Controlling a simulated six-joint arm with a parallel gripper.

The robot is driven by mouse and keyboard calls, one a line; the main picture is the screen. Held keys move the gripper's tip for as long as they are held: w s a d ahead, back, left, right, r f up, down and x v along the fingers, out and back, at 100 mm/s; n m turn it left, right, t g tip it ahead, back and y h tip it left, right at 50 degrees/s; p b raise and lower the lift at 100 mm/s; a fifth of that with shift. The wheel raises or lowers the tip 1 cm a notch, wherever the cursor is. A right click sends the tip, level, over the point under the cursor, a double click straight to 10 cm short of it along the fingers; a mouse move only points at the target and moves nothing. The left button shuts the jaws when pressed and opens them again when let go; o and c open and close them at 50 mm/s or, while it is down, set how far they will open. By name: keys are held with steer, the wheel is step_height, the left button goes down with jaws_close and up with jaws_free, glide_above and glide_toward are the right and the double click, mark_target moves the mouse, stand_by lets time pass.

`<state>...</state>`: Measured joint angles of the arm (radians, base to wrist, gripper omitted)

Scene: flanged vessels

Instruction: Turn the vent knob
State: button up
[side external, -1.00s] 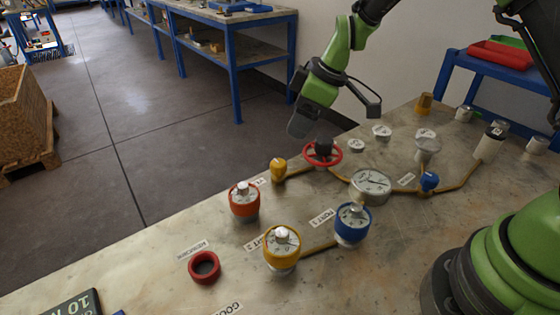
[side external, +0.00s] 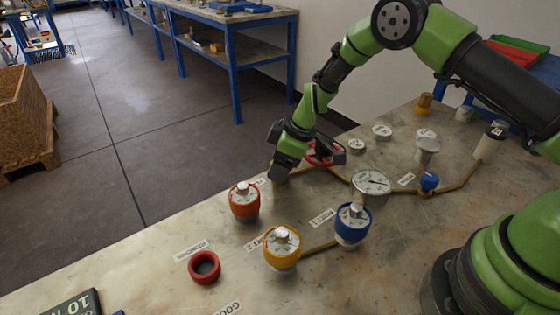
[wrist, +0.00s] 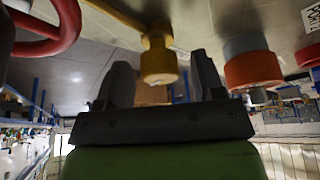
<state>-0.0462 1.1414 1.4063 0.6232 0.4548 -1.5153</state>
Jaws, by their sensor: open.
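The small yellow knob (wrist: 158,62), on a yellow pipe end, looks like the vent knob. In the wrist view it shows between my two dark fingers, with a gap on either side. My gripper (wrist: 164,82) is open and holds nothing. In the side external view my gripper (side external: 279,167) reaches down over the knob's place and hides most or all of the knob. Whether the fingertips reach fully around the knob cannot be told.
A red handwheel (side external: 322,156) stands close to my gripper, partly hidden by my wrist; it also shows in the wrist view (wrist: 45,30). An orange-red vessel (side external: 244,202) stands on the other side. A gauge (side external: 371,183), blue vessel (side external: 352,222) and yellow vessel (side external: 282,247) stand nearby.

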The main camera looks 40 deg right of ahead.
steer(key=c, duration=0.9)
steer(key=shift+m, duration=0.3)
steer(key=shift+m+t+h, duration=0.6)
steer(key=shift+m+h, duration=0.3)
steer(key=shift+m, duration=1.8)
steer(key=o, duration=0.9)
